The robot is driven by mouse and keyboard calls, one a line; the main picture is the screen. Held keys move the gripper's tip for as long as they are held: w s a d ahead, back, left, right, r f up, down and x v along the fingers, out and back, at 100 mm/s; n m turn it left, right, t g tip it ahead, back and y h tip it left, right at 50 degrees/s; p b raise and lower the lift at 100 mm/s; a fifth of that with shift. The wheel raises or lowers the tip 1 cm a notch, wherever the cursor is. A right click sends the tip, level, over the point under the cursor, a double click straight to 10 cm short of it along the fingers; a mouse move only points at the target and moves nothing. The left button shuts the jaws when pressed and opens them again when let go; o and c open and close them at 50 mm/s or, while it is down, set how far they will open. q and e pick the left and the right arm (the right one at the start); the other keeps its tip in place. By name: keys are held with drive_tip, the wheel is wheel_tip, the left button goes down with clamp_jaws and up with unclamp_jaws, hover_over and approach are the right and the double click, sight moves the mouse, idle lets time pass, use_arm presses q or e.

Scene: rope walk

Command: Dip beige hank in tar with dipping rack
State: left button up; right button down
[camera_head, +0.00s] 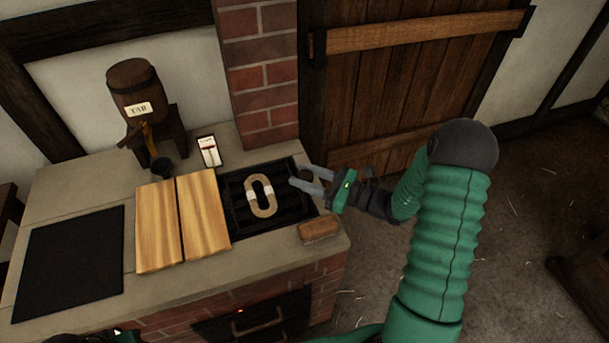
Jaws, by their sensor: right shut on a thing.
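The beige hank (261,197), an oval coil with pale bands, lies on the black slatted dipping rack (235,210), set into the right part of the stone counter. My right gripper (299,176) is at the rack's right edge, beside the hank and apart from it. Its grey fingers look spread around something at that edge, seemingly part of the rack; the exact grip is hard to see. A dark piece with a green mark at the bottom left edge looks like part of my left gripper (112,334); its fingers are not clear. No tar surface is visible.
Two wooden boards (158,225) lie left of the rack, with a black panel (72,262) further left. A barrel marked TAR (134,85) stands behind, above a dark cup (162,170). A small card (209,151) and brown block (318,230) flank the rack. A brick pillar rises behind.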

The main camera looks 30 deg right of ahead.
drive_tip(key=shift+d, duration=0.1)
wheel_tip(320, 180, down, 5)
drive_tip(key=b, duration=0.2)
drive_tip(key=shift+r+b, duration=0.2)
drive_tip(key=shift+b, duration=0.15)
drive_tip(key=c, duration=1.2)
unclamp_jaws()
drive_tip(key=shift+c, duration=0.2)
drive_tip(key=o, duration=0.3)
drive_tip(key=shift+s+d, duration=0.1)
drive_tip(key=shift+o, duration=0.2)
drive_tip(key=v, duration=1.6)
drive_tip(key=shift+s+d, duration=0.3)
drive_tip(key=shift+f, duration=0.1)
